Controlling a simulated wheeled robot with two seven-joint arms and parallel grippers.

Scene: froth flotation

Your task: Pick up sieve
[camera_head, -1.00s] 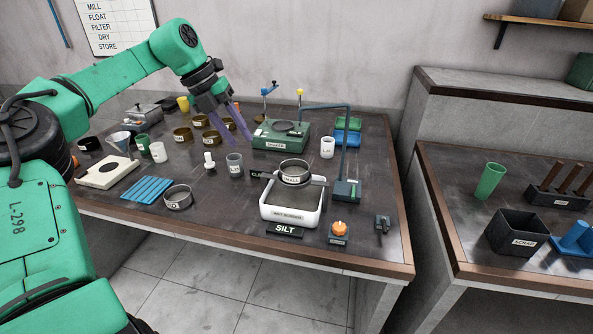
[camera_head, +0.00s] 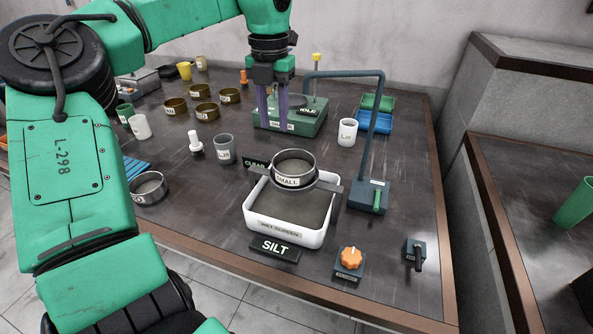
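A round metal sieve (camera_head: 294,168) labelled SMALL sits on a bar across the white wet screen tray (camera_head: 318,238). A second round metal sieve (camera_head: 149,188) stands on the table at the left, partly behind my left arm. My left gripper (camera_head: 273,127) points straight down with its two purple fingers apart and nothing between them. In the picture it is above and a little left of the SMALL sieve, in front of the green shaker (camera_head: 310,118), and not touching the sieve. My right gripper is out of view.
A blue pipe stand (camera_head: 370,196) rises right of the tray and arches behind it. A SILT sign (camera_head: 274,249) and an orange knob (camera_head: 350,258) are in front. A grey cup (camera_head: 225,148) and white bottle (camera_head: 195,143) stand left.

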